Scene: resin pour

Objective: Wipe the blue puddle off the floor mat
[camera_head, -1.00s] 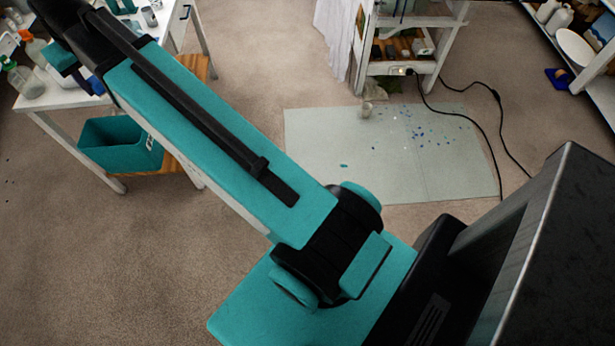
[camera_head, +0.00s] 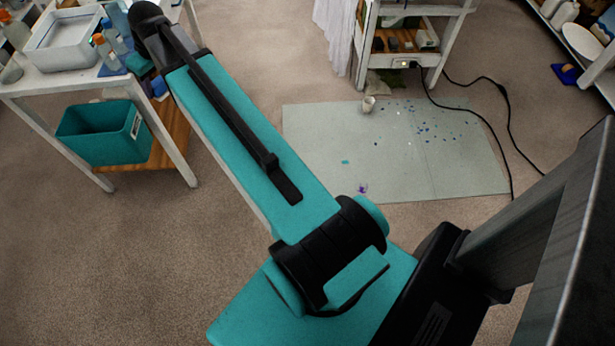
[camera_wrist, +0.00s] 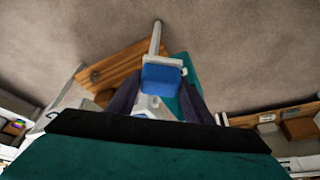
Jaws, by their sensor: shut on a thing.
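The pale grey-green floor mat (camera_head: 320,130) lies on the carpet in the head view. Blue specks (camera_head: 430,128) are scattered over its right part. A small teal spot (camera_head: 345,162) is left of its middle, and a small purple spot (camera_head: 362,188) is near its front edge. In the wrist view, my gripper (camera_wrist: 162,92) is shut on a blue pad (camera_wrist: 162,76) with a pale edge. The gripper is far from the mat, near the white table at the left. My arm hides the gripper and pad in the head view.
The white table (camera_head: 40,85) holds a tray (camera_head: 62,45) and bottles. A teal bin (camera_head: 105,133) sits on its wooden lower shelf. Black cables (camera_head: 505,130) run beside the mat, below a white shelf unit (camera_head: 437,75).

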